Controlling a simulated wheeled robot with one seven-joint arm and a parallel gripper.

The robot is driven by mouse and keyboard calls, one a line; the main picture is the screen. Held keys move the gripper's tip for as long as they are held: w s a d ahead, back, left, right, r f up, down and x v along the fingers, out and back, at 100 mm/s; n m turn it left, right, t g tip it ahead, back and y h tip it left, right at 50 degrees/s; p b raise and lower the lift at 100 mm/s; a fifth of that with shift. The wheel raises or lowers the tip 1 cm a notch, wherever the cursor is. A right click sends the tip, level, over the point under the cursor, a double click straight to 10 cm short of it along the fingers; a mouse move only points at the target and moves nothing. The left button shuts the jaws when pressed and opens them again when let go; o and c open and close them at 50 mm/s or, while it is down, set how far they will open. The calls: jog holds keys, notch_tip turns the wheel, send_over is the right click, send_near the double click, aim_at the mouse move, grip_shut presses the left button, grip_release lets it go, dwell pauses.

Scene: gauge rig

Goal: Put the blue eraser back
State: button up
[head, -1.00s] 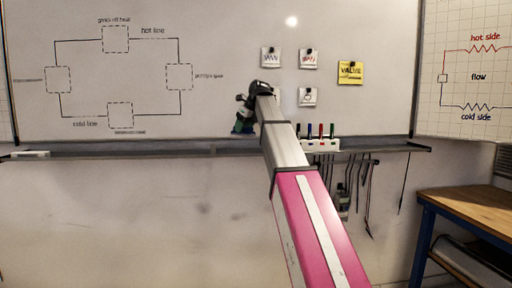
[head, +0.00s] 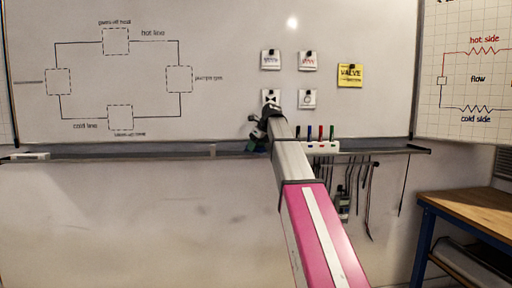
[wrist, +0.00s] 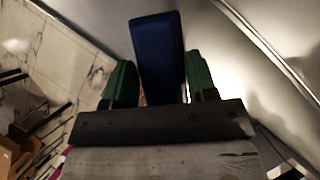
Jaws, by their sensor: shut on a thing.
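The blue eraser (wrist: 158,50) is in the wrist view, a dark blue block between the two green fingers of my gripper (wrist: 160,78). The fingers are shut on its sides and its far end sticks out past them. In the head view my gripper (head: 255,143) is small, at the height of the ledge (head: 110,155) under the whiteboard. The eraser is hard to make out there, and I cannot tell whether it touches the ledge or board.
A white pen holder (head: 321,147) with several markers sits on the ledge just right of my arm. Several cards hang on the whiteboard (head: 225,60) above. A white block (head: 30,155) lies at the ledge's left end. Tools hang below the ledge. A workbench (head: 470,212) stands at the right.

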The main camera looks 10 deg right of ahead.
jog(key=o, duration=1)
jog(key=v, duration=1.2)
